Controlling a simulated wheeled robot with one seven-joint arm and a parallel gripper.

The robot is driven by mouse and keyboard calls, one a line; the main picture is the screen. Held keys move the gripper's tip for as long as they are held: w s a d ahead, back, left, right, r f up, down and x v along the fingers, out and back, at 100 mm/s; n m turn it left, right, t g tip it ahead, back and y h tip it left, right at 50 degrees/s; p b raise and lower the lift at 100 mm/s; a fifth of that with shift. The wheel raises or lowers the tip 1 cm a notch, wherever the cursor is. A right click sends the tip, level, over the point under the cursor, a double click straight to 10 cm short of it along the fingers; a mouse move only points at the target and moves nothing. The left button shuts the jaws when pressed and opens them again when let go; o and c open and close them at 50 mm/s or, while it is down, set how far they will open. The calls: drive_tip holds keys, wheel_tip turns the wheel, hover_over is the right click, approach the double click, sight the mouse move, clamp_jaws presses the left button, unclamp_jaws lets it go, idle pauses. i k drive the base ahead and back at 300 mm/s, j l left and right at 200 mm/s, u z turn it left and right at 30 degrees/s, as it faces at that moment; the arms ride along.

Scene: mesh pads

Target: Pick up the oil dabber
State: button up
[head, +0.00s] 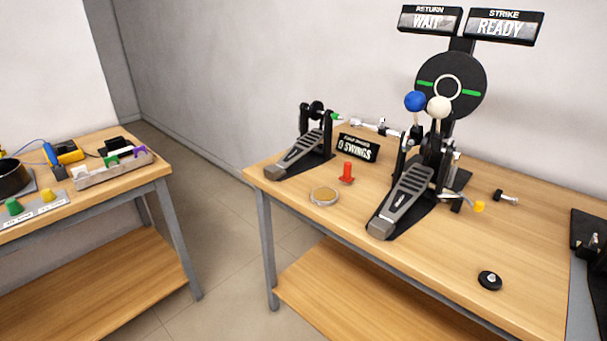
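A small red upright piece (346,173) with a wider foot stands on the wooden table. It looks most like the oil dabber, though no label on it can be read. It stands between the left foot pedal (299,151) and the larger double-beater pedal (405,190), just behind a shallow round dish (324,196) with a tan inside. Nothing covers it. My gripper is not in view.
A black "0 SWINGS" sign (358,148) stands behind the red piece. A black round knob (490,280) and a small dark-and-silver part (506,197) lie at right. A left bench (100,190) holds several small coloured items. Floor (225,225) separates the tables.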

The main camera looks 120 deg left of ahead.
sight(346, 180)
drive_tip(key=u, duration=3.65)
drive_tip(key=i+j+z, duration=0.1)
drive_tip(key=j, duration=0.25)
drive_tip(key=i+j+z, duration=0.1)
drive_tip(key=j, duration=0.3)
drive_tip(key=i+j, duration=0.25)
drive_tip(key=j, duration=0.15)
drive_tip(key=i+j+z, duration=0.15)
drive_tip(key=j, duration=0.25)
drive_tip(key=i+j+z, duration=0.1)
drive_tip(key=j, duration=0.3)
drive_tip(key=i+j+z, duration=0.1)
drive_tip(key=j, duration=0.3)
drive_tip(key=i+j, duration=0.1)
drive_tip(key=j, duration=0.35)
drive_tip(key=i+z, duration=0.05)
